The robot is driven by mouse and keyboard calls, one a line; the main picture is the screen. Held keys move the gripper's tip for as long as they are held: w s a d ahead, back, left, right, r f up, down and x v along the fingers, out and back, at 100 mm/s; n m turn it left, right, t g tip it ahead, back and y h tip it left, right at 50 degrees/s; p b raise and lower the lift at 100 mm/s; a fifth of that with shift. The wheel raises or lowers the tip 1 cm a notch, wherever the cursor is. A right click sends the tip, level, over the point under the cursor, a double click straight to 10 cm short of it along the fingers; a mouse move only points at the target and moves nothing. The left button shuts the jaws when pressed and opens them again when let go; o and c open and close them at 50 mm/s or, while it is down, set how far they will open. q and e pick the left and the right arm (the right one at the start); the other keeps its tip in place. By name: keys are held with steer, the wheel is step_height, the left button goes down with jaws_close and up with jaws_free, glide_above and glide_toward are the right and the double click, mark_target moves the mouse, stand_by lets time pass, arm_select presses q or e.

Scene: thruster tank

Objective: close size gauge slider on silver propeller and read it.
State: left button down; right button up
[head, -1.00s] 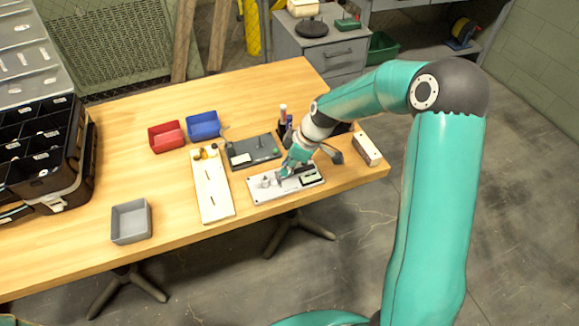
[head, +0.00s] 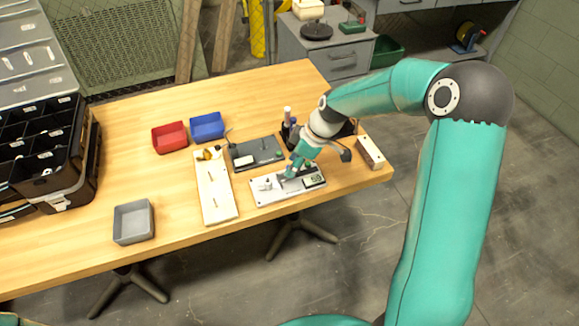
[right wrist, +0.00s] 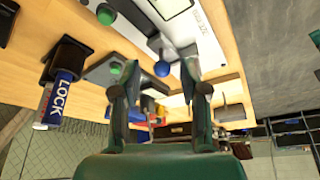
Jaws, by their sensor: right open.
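The size gauge (head: 262,198) is a pale flat plate near the table's front right edge, with a dark display (head: 313,181) at its right end. A small grey piece (head: 266,185) sits at its left end; I cannot tell whether it is the silver propeller. My right gripper (head: 287,177) is low over the middle of the gauge and hides part of it, including the slider. In the right wrist view its two fingers are spread apart (right wrist: 160,72), with a blue knob (right wrist: 161,69) showing between them; contact is unclear. My left gripper is out of view.
Behind the gauge lies a dark device (head: 268,156); a pale board (head: 215,190) lies to its left. Red (head: 170,138) and blue (head: 207,126) bins stand behind. A grey tray (head: 133,222) is at the left front. A pale block (head: 370,153) stands at the right edge.

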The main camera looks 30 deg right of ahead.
steer(key=v, duration=0.9)
steer(key=shift+d, duration=0.1)
